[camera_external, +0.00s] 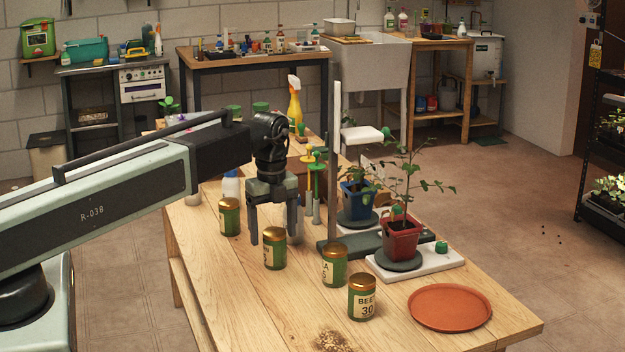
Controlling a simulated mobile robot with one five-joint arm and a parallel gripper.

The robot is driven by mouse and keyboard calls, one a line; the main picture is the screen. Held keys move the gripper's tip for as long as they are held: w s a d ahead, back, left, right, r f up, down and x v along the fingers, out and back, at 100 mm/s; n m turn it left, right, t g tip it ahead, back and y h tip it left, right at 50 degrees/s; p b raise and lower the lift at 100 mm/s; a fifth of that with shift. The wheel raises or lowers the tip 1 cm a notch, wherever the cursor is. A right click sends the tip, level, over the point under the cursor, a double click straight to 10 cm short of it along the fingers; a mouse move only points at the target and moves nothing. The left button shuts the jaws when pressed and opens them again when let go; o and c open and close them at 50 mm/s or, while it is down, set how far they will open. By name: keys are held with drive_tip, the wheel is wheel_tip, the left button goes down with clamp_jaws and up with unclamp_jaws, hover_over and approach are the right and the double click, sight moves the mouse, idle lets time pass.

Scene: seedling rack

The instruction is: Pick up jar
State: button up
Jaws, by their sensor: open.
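Several green jars with gold lids and cream labels stand upright in a slanting row on the wooden table. The nearest jar (362,297) has a label reading "BEET 30". Behind it to the left are a second jar (334,266), a third jar (274,248) and the farthest jar (229,217). My gripper (272,240) points down over the table with its fingers apart, open. Its fingers show just behind and above the third jar. I cannot tell how near they are to it in depth. The jars' far sides are hidden.
An orange saucer (450,307) lies at the table's front right. A red pot (402,238) and a blue pot (357,202) with plants stand right of the jars. An upright post (335,150) rises beside my gripper. The wooden table (255,310) is clear at the front left.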

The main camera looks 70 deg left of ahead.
sight(275, 253)
drive_tip(key=f+b, duration=0.1)
drive_tip(key=f, duration=0.1)
drive_tip(key=f+b, duration=0.4)
drive_tip(key=shift+w+d, duration=0.1)
drive_tip(key=shift+d, duration=0.2)
drive_tip(key=shift+r, duration=0.15)
drive_tip(key=c, duration=1.5)
wheel_tip(275, 253, up, 10)
drive_tip(key=p, duration=1)
drive_tip(key=shift+r, duration=0.1)
